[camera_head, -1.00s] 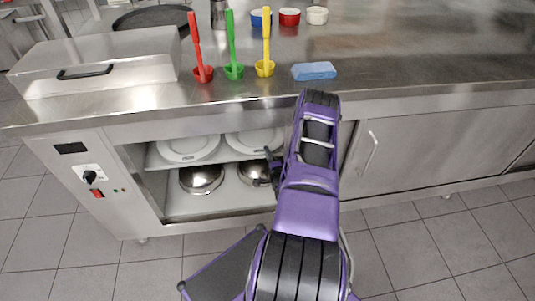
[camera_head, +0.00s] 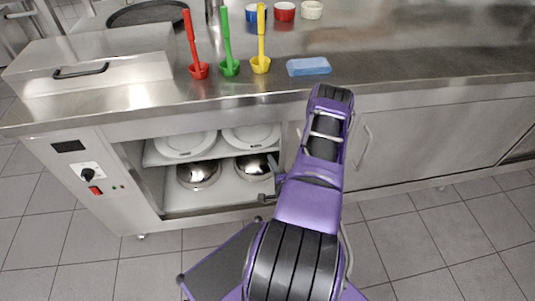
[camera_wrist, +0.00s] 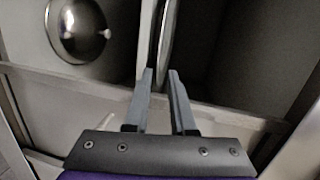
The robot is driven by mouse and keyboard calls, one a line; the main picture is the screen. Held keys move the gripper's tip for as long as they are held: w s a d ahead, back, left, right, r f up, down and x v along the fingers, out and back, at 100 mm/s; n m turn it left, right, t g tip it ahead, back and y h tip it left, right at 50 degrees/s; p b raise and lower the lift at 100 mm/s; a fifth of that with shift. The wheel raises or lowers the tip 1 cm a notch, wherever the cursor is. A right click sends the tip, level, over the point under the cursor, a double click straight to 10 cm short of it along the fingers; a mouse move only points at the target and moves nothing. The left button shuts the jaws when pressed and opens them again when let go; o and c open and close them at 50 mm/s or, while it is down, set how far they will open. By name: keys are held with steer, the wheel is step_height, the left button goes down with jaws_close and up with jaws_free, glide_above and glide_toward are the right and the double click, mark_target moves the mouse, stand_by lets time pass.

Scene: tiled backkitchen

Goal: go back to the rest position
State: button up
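My gripper (camera_head: 270,180) is at the front of the open cabinet under the counter, beside the right-hand metal lid. A domed metal lid with a knob (camera_wrist: 77,30) is at the upper left of that view. My purple arm reaches from the bottom of the head view toward the counter and bends back to the cabinet.
White plates (camera_head: 186,146) lie on the cabinet's upper shelf, metal lids (camera_head: 198,175) below. The counter carries red (camera_head: 198,70), green (camera_head: 229,67) and yellow ladles (camera_head: 261,64), a blue sponge (camera_head: 309,67) and small bowls (camera_head: 284,11). The tiled floor (camera_head: 420,235) at right is clear.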

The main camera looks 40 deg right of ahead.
steer(key=shift+v, duration=1.1)
steer(key=shift+w+a, duration=0.1)
